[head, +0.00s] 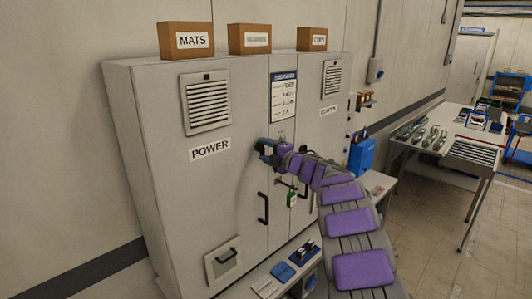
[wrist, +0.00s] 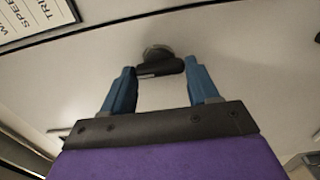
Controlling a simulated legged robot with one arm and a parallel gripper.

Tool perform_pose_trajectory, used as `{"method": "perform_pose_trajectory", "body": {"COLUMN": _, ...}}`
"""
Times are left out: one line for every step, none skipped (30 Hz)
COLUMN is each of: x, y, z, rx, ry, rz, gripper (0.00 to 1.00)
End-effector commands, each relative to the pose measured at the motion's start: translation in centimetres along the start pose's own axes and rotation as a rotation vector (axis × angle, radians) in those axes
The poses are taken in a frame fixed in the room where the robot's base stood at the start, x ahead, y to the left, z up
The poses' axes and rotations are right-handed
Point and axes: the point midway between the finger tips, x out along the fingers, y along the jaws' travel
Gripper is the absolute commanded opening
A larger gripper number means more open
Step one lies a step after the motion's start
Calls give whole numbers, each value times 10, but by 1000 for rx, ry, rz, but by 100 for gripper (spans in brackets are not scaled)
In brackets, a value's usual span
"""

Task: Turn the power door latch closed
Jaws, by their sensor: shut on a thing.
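The power door (head: 190,170) is the grey cabinet door with the POWER label, and it looks shut. The latch (wrist: 160,66) is a dark handle on a round grey base, seen in the wrist view at the upper middle. My gripper (wrist: 160,80) has its two blue fingers on either side of the latch handle, shut on it. The handle lies across between the fingertips, roughly level in the wrist view. In the head view my gripper (head: 268,151) is at the door's right edge, and it hides the latch.
A black door handle (head: 263,208) is below my gripper. Boxes, one marked MATS (head: 187,41), stand on the cabinet top. A low bench (head: 270,286) with small items runs along the cabinet's foot. A worktable (head: 450,150) is at the right.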

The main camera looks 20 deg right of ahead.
Motion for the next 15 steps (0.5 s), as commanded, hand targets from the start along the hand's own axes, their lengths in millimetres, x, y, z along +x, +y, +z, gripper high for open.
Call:
{"method": "perform_pose_trajectory", "body": {"x": 0, "y": -6, "z": 0, "rx": 3, "ry": 0, "rz": -10, "gripper": 29}}
{"method": "perform_pose_trajectory", "body": {"x": 0, "y": -7, "z": 0, "rx": 3, "ry": 0, "rz": -10, "gripper": 29}}
{"method": "perform_pose_trajectory", "body": {"x": 0, "y": -7, "z": 0, "rx": 3, "ry": 0, "rz": -11, "gripper": 29}}
{"method": "perform_pose_trajectory", "body": {"x": 0, "y": -7, "z": 0, "rx": 3, "ry": 0, "rz": -11, "gripper": 29}}
{"method": "perform_pose_trajectory", "body": {"x": 0, "y": -7, "z": 0, "rx": 3, "ry": 0, "rz": -11, "gripper": 29}}
{"method": "perform_pose_trajectory", "body": {"x": 0, "y": -7, "z": 0, "rx": 3, "ry": 1, "rz": -11, "gripper": 29}}
{"method": "perform_pose_trajectory", "body": {"x": 0, "y": -7, "z": 0, "rx": 4, "ry": 1, "rz": -11, "gripper": 62}}
{"method": "perform_pose_trajectory", "body": {"x": 0, "y": -7, "z": 0, "rx": 4, "ry": 0, "rz": -11, "gripper": 65}}
{"method": "perform_pose_trajectory", "body": {"x": 0, "y": -7, "z": 0, "rx": 4, "ry": 0, "rz": -10, "gripper": 69}}
{"method": "perform_pose_trajectory", "body": {"x": 0, "y": -6, "z": 0, "rx": 4, "ry": 0, "rz": -10, "gripper": 72}}
{"method": "perform_pose_trajectory", "body": {"x": 0, "y": -6, "z": 0, "rx": 4, "ry": 0, "rz": -9, "gripper": 75}}
{"method": "perform_pose_trajectory", "body": {"x": 0, "y": -6, "z": 0, "rx": 4, "ry": 0, "rz": -8, "gripper": 79}}
{"method": "perform_pose_trajectory", "body": {"x": 0, "y": -5, "z": 0, "rx": 3, "ry": 0, "rz": -8, "gripper": 81}}
{"method": "perform_pose_trajectory", "body": {"x": 0, "y": -5, "z": 0, "rx": 3, "ry": 0, "rz": -7, "gripper": 84}}
{"method": "perform_pose_trajectory", "body": {"x": 0, "y": -4, "z": 0, "rx": 3, "ry": 0, "rz": -6, "gripper": 85}}
